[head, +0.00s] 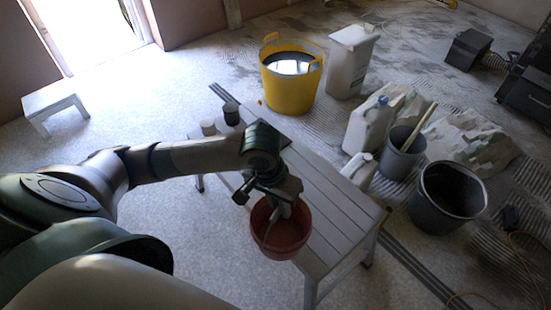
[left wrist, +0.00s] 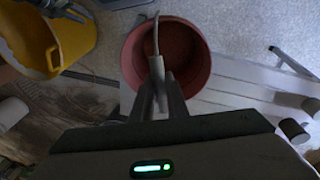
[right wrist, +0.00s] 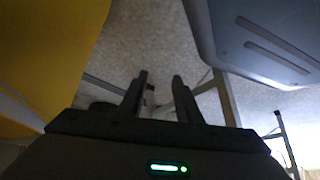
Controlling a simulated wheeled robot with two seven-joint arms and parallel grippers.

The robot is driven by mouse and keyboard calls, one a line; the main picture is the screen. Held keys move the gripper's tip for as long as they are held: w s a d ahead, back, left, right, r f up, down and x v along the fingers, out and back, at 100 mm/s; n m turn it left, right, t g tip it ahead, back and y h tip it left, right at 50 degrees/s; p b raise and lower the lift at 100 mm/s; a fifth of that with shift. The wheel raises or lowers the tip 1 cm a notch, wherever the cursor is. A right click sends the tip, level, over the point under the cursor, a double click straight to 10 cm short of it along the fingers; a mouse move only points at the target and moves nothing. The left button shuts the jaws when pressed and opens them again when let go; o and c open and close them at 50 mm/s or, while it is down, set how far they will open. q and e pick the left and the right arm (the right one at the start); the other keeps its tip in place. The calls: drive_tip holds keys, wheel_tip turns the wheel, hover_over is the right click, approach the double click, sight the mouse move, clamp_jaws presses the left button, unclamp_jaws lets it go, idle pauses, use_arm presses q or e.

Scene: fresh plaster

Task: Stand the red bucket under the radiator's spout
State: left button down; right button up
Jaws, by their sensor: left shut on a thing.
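The red bucket (head: 281,238) shows in the head view at the near left edge of the slatted bench. My left gripper (head: 282,207) is above it, shut on its raised handle. In the left wrist view the bucket (left wrist: 190,65) looks empty, and the pale handle (left wrist: 156,40) runs between the fingers. I cannot tell whether the bucket's base touches anything. My right gripper (right wrist: 160,82) shows only in its own wrist view, with its fingers apart and nothing between them. I cannot make out the radiator or its spout.
The bench (head: 320,205) carries small cups (head: 231,114) at its far end. Beyond it stand a yellow tub (head: 290,90), a white container (head: 351,62), a jug (head: 366,128), a grey bucket (head: 402,155) and a black bucket (head: 447,195). A low stool (head: 55,103) stands far left; floor between is clear.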

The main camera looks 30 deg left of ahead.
use_arm(q)
drive_tip(key=shift+w+a, duration=0.15)
drive_tip(key=shift+w, duration=0.15)
use_arm(e)
drive_tip(key=shift+w+f, duration=0.1)
drive_tip(key=shift+f, duration=0.05)
use_arm(q)
drive_tip(key=shift+r, duration=0.1)
use_arm(e)
drive_tip(key=shift+s, duration=0.25)
